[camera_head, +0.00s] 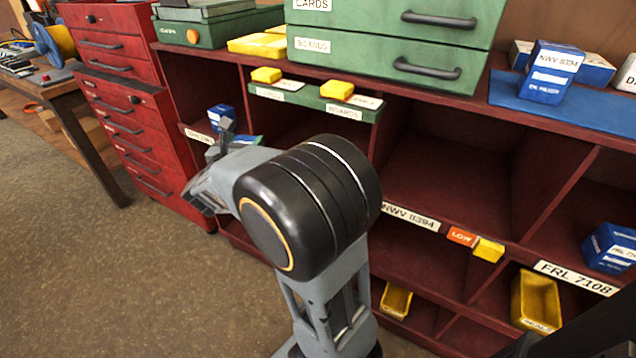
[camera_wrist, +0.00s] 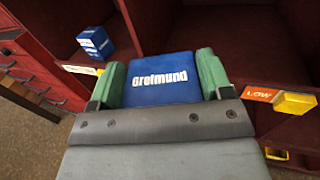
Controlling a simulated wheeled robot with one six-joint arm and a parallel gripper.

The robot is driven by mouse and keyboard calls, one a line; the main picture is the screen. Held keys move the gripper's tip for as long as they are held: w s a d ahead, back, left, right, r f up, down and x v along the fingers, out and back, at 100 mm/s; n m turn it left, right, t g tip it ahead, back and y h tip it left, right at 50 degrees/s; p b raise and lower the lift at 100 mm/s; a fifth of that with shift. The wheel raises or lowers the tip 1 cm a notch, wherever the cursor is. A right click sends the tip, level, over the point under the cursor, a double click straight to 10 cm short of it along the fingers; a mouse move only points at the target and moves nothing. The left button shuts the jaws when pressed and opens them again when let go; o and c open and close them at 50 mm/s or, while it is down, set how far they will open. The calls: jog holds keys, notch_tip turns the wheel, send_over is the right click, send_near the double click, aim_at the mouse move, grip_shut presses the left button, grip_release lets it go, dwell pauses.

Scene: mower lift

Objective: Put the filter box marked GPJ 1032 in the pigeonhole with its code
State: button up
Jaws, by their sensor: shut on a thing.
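In the wrist view, my gripper (camera_wrist: 168,80) has its green fingers closed on the two sides of a blue box (camera_wrist: 160,68) lettered "Greifmund". No code shows on that face, so I cannot read whether it is GPJ 1032. The box is in front of the red pigeonholes. In the head view my arm hides most of the gripper; a bit of blue shows beside it. The pigeonhole label at the left (camera_head: 199,136) is too small to read surely. Another blue box (camera_wrist: 95,42) stands in that left pigeonhole, also in the head view (camera_head: 221,115).
Other pigeonhole labels read NWV 8394 (camera_head: 410,217) and FRL 7108 (camera_head: 576,278). An orange LOW tag (camera_head: 462,236) and yellow block (camera_head: 488,249) sit on a shelf edge. A blue box (camera_head: 610,248) stands at right; a box marked NWV 8394 (camera_head: 550,72) stands on top.

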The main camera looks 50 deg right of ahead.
jog(key=s+d+f+m+g+h+b, duration=0.2)
jog(key=s+d+f+m+g+b, duration=0.35)
jog(key=b, duration=0.45)
jog(key=shift+n, duration=0.95)
jog(key=shift+s+f+b+x, duration=0.2)
jog(key=shift+b+x, duration=0.3)
jog(key=shift+x, duration=2.65)
jog(key=shift+s+f+b+x, duration=0.2)
jog(key=shift+b+x, duration=0.35)
jog(key=shift+x, duration=2.55)
jog(key=shift+s+f+b+x, duration=0.2)
jog(key=shift+b+x, duration=0.3)
jog(key=shift+x, duration=2.65)
jog(key=shift+d+f, duration=0.1)
jog(key=shift+f, duration=0.15)
jog(key=o, duration=1.1)
